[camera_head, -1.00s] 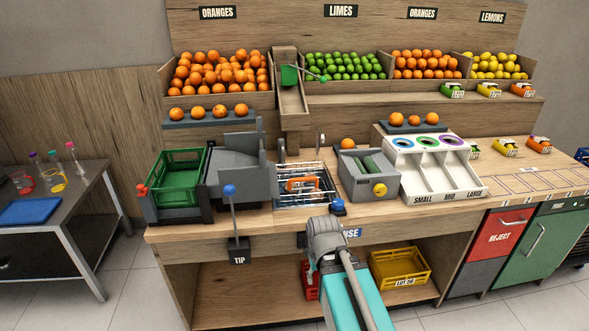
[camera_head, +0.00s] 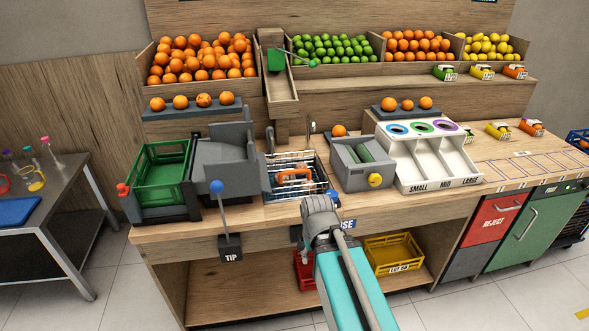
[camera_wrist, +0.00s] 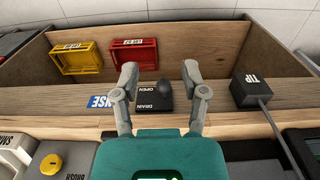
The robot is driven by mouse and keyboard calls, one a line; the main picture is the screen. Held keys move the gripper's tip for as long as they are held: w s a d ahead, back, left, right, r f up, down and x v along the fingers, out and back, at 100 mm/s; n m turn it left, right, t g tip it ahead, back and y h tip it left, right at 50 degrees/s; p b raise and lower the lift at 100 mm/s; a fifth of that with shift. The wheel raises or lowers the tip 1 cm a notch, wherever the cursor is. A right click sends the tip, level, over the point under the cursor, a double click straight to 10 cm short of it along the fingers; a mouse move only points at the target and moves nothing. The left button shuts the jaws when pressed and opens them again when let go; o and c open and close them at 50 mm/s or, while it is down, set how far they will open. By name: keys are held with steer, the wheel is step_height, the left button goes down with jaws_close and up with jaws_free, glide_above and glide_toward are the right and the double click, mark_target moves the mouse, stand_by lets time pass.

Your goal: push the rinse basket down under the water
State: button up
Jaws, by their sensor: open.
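The basket is not visible in the wrist view. My gripper (camera_wrist: 160,72) is open and empty, its two fingers spread above the counter's front edge, with the black drain block (camera_wrist: 154,98) and its dark knob between and below them. In the head view my wrist stands in front of the basket and hides the fingers.
Left of the basket are a grey tipping machine (camera_head: 225,165) and a green crate (camera_head: 162,175). A grey box with a yellow knob (camera_head: 375,180) and the white sorting bins (camera_head: 430,165) stand to its right. The tip lever (camera_head: 222,205) rises at the front edge.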

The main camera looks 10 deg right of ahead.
steer(key=shift+r, duration=0.1)
step_height(320, 180, up, 24)
steer(key=m+t+p, duration=0.2)
steer(key=m+p, duration=1.6)
steer(key=p, duration=0.6)
glide_above(296, 171)
steer(key=s, duration=0.3)
steer(key=shift+w+d, duration=0.1)
steer(key=shift+w, duration=0.1)
steer(key=shift+f, duration=0.2)
steer(key=w+f+b, duration=0.1)
steer(key=f+b, duration=0.8)
steer(key=w+f+b, duration=0.1)
steer(key=f+b, duration=0.3)
steer(key=shift+w+f+b, duration=0.15)
steer(key=shift+w+b, duration=0.2)
steer(key=shift+b, duration=0.05)
jaws_close()
